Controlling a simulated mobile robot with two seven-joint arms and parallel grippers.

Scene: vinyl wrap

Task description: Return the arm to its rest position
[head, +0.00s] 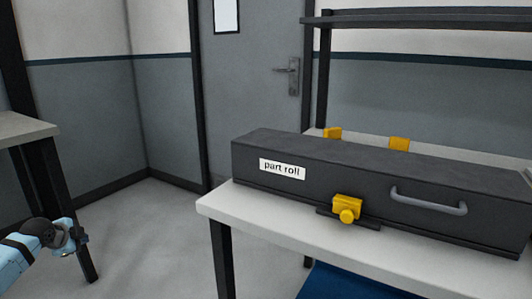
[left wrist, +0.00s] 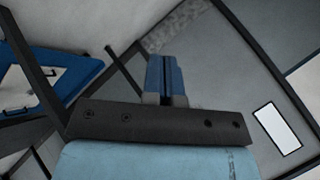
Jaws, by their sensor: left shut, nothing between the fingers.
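My left arm, light blue with a dark wrist, comes in at the lower left of the head view. Its gripper (head: 78,236) is by the leg of the left table, above the floor, well apart from the case on the bench. In the left wrist view my left gripper (left wrist: 165,75) shows its blue fingers closed together with nothing between them. My right gripper is in neither view.
A long dark case labelled "part roll" (head: 330,180), with yellow latches and a grey handle (head: 428,200), lies shut on a white bench (head: 250,212). A table (head: 25,128) stands at the left edge. A grey door (head: 245,95) is behind. Floor between is clear.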

